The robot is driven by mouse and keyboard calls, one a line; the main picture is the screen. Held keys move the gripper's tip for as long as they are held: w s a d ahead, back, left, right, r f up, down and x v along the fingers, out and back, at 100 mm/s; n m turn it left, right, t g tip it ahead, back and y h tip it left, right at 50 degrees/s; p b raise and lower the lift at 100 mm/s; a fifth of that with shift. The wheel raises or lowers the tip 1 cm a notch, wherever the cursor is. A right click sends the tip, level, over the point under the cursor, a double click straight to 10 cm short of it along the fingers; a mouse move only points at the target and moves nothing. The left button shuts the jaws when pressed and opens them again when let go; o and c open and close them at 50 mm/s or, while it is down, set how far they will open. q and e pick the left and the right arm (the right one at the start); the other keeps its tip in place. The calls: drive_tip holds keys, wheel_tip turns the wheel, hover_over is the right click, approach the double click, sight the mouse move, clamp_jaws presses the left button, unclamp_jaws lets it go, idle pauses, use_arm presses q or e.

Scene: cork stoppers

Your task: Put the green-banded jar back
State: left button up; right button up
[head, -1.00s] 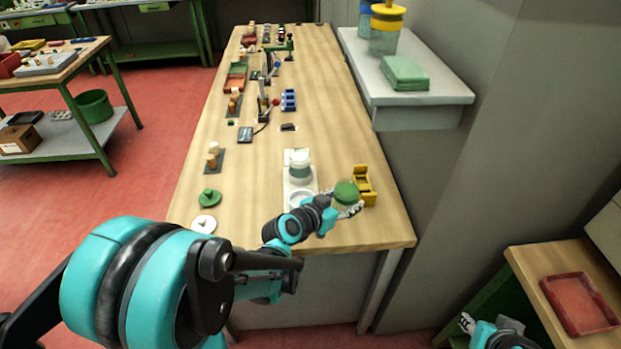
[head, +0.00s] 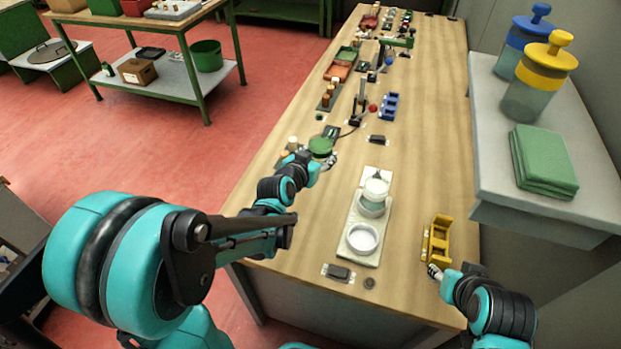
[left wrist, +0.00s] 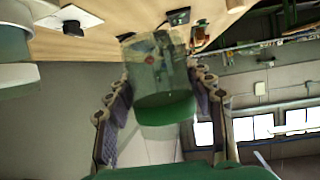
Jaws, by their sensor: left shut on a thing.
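The green-banded jar (head: 320,147) is in my left gripper (head: 320,164), near the left side of the long table in the head view. In the left wrist view the clear jar (left wrist: 155,65) shows its green band (left wrist: 165,108) between the two fingers (left wrist: 165,115). I cannot tell from these views whether it touches the table. On the wall shelf (head: 560,208) stand a yellow-banded jar (head: 532,98) and a blue-banded jar (head: 513,62). My right gripper (head: 435,272) is beside the yellow holder (head: 437,240); its opening is too small to read.
A pale stand (head: 352,250) with a white ring and a white-topped vessel (head: 376,189) sits mid-table. A folded green cloth (head: 543,160) lies on the shelf's near part. A blue rack (head: 389,106) and small tools stand farther back. The shelf between cloth and yellow-banded jar has little room.

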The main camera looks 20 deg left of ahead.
use_arm(q)
drive_tip(key=f+b, duration=0.2)
drive_tip(key=f, duration=0.1)
drive_tip(key=f+b, duration=0.1)
drive_tip(key=f, duration=0.1)
drive_tip(key=shift+w+a+f, duration=0.15)
drive_tip(key=shift+a, duration=0.15)
wheel_tip(320, 180, down, 4)
drive_tip(key=shift+f+b, duration=0.1)
drive_tip(key=shift+b, duration=1.05)
use_arm(e)
drive_tip(key=f, duration=0.5)
drive_tip(key=shift+w+a+f, duration=0.1)
drive_tip(key=shift+a, duration=0.1)
use_arm(q)
drive_tip(key=o, duration=1.4)
drive_tip(key=shift+o, duration=0.2)
